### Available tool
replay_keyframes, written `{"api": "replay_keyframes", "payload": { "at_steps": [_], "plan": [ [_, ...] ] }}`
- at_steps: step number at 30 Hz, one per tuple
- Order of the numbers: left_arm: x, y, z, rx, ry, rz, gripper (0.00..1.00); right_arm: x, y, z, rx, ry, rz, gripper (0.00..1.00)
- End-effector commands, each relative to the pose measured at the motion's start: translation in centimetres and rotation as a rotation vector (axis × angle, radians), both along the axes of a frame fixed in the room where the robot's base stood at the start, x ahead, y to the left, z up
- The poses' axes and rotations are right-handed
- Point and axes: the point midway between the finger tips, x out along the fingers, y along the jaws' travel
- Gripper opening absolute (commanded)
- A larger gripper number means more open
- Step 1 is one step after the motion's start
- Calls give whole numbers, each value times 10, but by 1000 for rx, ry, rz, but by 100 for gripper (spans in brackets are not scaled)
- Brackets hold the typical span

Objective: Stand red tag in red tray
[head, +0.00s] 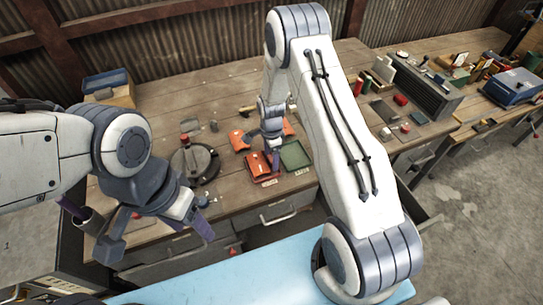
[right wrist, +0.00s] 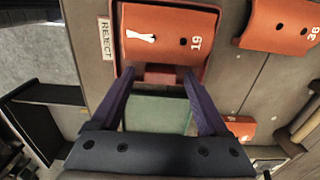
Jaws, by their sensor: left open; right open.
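An orange-red tag marked 19 (right wrist: 165,35) fills the top of the right wrist view. It lies over the red tray (right wrist: 160,76), whose darker rim shows around it; I cannot tell how far it is tilted. The tag also shows in the head view (head: 257,162). My right gripper (right wrist: 158,74) is open, its fingertips by the tag's near edge, with nothing visibly gripped; it also shows in the head view (head: 271,158). My left gripper (head: 155,236) is open and empty, in front of the bench at left.
A green tray (head: 294,155) sits right beside the red tray. Other orange-red tags (head: 238,140) (right wrist: 280,24) lie behind them. A round dark device (head: 194,163) stands to the left. A REJECT label (right wrist: 107,38) is by the red tray. Tools and boxes crowd the right bench.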

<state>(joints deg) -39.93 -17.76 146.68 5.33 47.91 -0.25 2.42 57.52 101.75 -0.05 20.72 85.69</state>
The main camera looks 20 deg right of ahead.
Motion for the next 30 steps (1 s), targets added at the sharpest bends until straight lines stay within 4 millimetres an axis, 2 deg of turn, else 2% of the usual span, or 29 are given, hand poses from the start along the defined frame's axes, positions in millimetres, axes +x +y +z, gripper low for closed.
{"api": "replay_keyframes", "payload": {
  "at_steps": [4, 8, 21, 26, 28, 30],
  "plan": [
    [0, 0, 5, 0, 0, 0, 61, 0, 0, 6, 0, -1, 0, 78],
    [0, 0, -6, 0, 0, 0, 61, 2, 0, 17, 0, -5, 0, 78],
    [0, 0, -36, 0, 1, 6, 61, 1, 0, 100, 0, -6, 0, 78],
    [0, 0, -40, 0, 1, 7, 61, 1, 0, 118, 0, -3, 1, 78],
    [0, 0, -40, 0, 1, 7, 61, -2, 5, 125, 0, -3, 24, 78],
    [0, 0, -40, 0, 1, 7, 61, -9, 19, 137, 2, -7, 108, 78]
  ]
}}
